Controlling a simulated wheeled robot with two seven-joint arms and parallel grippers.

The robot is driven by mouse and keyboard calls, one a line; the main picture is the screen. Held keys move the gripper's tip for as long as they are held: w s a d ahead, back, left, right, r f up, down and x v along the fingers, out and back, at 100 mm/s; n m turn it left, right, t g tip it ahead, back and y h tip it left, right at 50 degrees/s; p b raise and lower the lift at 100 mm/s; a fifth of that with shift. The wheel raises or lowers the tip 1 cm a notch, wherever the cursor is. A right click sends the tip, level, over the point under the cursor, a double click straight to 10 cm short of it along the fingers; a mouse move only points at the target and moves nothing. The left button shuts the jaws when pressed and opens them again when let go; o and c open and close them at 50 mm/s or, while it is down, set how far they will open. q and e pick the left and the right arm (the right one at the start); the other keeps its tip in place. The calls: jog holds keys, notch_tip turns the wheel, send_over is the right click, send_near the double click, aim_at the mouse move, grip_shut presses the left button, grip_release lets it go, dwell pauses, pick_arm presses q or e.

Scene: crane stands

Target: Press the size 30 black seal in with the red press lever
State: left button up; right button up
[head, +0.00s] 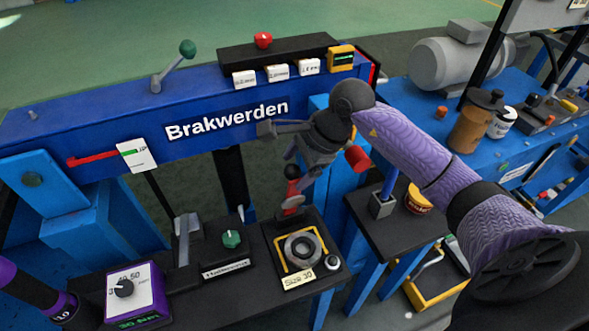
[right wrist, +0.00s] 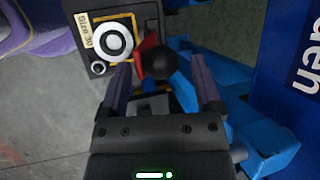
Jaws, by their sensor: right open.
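The fixture labelled "Size 30" (head: 268,238) has a yellow frame around a grey ring (head: 304,236) with a dark centre. The ring also shows in the right wrist view (right wrist: 99,42). I cannot tell whether the dark centre is the black seal. The red press lever (head: 293,204) stands at the fixture's back edge, partly hidden below my right gripper. My right gripper (head: 280,144) is open and empty above it. In the right wrist view, the lever's black knob (right wrist: 163,62) appears between the open fingertips, with its red part (right wrist: 143,58) beside it; contact is unclear. My left gripper is out of view.
A purple dial box (head: 135,292) and a black unit with a green knob (head: 231,239) stand left of the fixture. A blue beam (head: 80,130) runs behind. A small stand (head: 395,232) with a yellow-red tin (head: 418,200) is at right.

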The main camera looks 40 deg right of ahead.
jog(key=shift+w+a+f, duration=0.1)
jog(key=shift+f, duration=0.15)
grip_shut()
dwell(0.3)
